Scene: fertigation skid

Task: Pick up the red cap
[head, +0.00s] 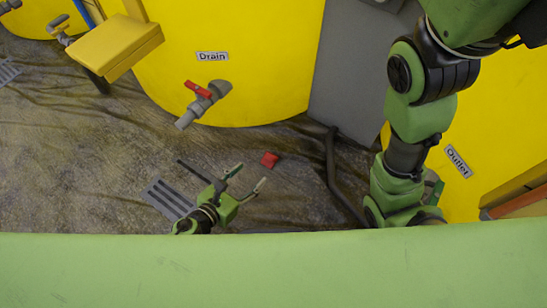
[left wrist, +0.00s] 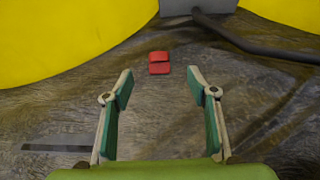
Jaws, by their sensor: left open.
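The red cap (head: 269,159) lies on the brown, wet-looking floor in the head view. It is small and blocky. In the left wrist view the red cap (left wrist: 159,63) sits ahead of the fingertips, near the middle line between them. My left gripper (head: 247,177) is open and empty, with its fingers pointing toward the cap. In the left wrist view my left gripper (left wrist: 160,82) has its two fingers well apart, wider than the cap, and the cap is beyond them. My right gripper is not seen.
A yellow tank (head: 260,60) with a grey drain valve and red handle (head: 198,90) stands behind. A dark pipe (head: 333,165) runs along the floor right of the cap. A floor grate (head: 165,196) lies at the left. Floor around the cap is clear.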

